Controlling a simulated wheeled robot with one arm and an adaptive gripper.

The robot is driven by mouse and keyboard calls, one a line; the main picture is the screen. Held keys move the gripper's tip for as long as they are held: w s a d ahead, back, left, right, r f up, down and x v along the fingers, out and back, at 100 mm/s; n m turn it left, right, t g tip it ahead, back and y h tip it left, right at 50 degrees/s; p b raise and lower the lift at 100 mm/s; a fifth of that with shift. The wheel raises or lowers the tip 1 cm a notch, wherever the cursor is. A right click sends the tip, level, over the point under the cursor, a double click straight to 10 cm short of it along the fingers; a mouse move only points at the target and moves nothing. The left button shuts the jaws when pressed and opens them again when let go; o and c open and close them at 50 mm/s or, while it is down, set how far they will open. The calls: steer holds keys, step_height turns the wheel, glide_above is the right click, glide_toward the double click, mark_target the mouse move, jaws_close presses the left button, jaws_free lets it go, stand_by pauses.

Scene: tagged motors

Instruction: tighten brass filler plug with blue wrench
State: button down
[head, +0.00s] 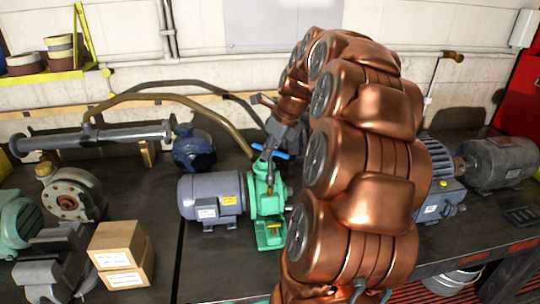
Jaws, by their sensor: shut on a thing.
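My gripper (270,154) is above the green pump (267,195), pointing down, and is shut on the blue wrench (283,155). Only short blue parts of the wrench show on either side of the fingers. The green pump is joined to a grey motor (208,194) at its left. The wrench is at the top of the pump. I cannot make out the brass filler plug; the gripper and wrench cover that spot, so I cannot tell whether the wrench sits on it. My copper arm hides the bench to the right of the pump.
Two cardboard boxes (124,245) stand at the front left. A blue motor (440,190) and a grey motor (498,162) stand at the right. A brown hose (215,118) arches behind the pump. A long pipe (110,137) lies at the back left. Dark bench top (205,255) is clear in front.

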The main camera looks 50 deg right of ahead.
mark_target(269, 174)
steer(key=n+y, duration=0.1)
steer(key=n, duration=0.2)
steer(key=shift+f+b, duration=0.2)
steer(key=shift+b, duration=0.2)
steer(key=n, duration=0.1)
steer(key=n+g+y, duration=0.1)
steer(key=n, duration=0.3)
steer(key=shift+f+g+y, duration=0.25)
steer(key=shift+g+y, duration=0.05)
steer(key=n, duration=0.2)
steer(key=n+g, duration=0.1)
steer(key=n, duration=0.1)
steer(key=n+g+y, duration=0.1)
steer(key=shift+f+n, duration=0.25)
steer(key=shift+n, duration=0.15)
steer(key=shift+r+n+p, duration=0.15)
steer(key=shift+n+p, duration=0.15)
steer(key=shift+p, duration=0.15)
steer(key=shift+n+g+p, duration=0.3)
steer(key=shift+n+p, duration=0.15)
steer(key=shift+n, duration=0.05)
steer(key=shift+f+n, duration=0.2)
steer(key=shift+n, duration=0.1)
steer(key=shift+a, duration=0.1)
steer(key=shift+f, duration=0.25)
steer(key=shift+f+b, duration=0.55)
steer(key=shift+f, duration=0.5)
